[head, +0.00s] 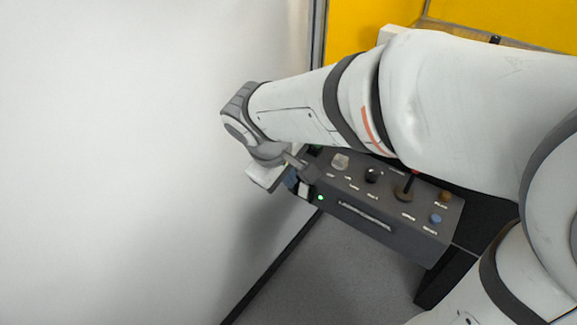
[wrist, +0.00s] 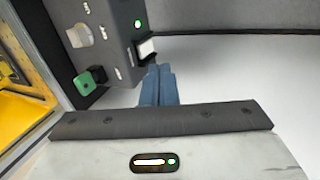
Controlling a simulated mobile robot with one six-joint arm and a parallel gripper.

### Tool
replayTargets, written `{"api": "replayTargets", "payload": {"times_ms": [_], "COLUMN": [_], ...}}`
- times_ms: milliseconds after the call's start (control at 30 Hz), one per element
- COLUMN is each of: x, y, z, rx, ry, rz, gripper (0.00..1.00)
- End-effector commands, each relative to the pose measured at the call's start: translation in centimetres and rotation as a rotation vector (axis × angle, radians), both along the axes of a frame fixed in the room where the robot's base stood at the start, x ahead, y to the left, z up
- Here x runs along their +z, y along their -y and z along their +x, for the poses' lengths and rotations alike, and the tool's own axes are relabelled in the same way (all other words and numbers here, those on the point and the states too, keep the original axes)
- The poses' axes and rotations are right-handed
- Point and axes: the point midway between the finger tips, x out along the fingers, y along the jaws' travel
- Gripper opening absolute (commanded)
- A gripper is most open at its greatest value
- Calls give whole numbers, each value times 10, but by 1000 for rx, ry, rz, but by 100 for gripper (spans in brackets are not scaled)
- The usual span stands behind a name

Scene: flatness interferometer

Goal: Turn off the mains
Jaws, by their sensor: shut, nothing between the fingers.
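The dark grey control box (head: 375,228) stands in the middle of the head view, with my arm across part of its top. A white rocker switch (wrist: 147,48) in a black frame sits on the box's edge in the wrist view; it also shows in the head view (head: 305,190). A lit green lamp (wrist: 138,23) is beside it. I cannot read a mains label on it. My gripper (wrist: 157,84) has its blue fingers shut and empty, with the tips just below the rocker in the wrist view. I cannot tell whether they touch it.
The box also carries a green knob (wrist: 90,80), a pale knob (wrist: 80,36), a black knob (head: 373,175), an upright stick (head: 409,185), an orange button (head: 445,197) and a blue button (head: 436,219). A white wall (head: 120,160) is on the left.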

Motion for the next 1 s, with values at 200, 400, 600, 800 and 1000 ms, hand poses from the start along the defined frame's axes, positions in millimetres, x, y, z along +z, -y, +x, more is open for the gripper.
{"api": "replayTargets", "payload": {"times_ms": [200,400,600,800,1000], "x": [-3,-9,-13,-15,-15], "y": [79,130,151,154,154], "z": [-25,-60,-80,-84,-84], "rx": [-322,-623,-792,-825,-824], "ry": [-30,-27,-8,-4,-4], "rz": [155,317,414,435,434], "gripper": [0,0,0,0,0]}}
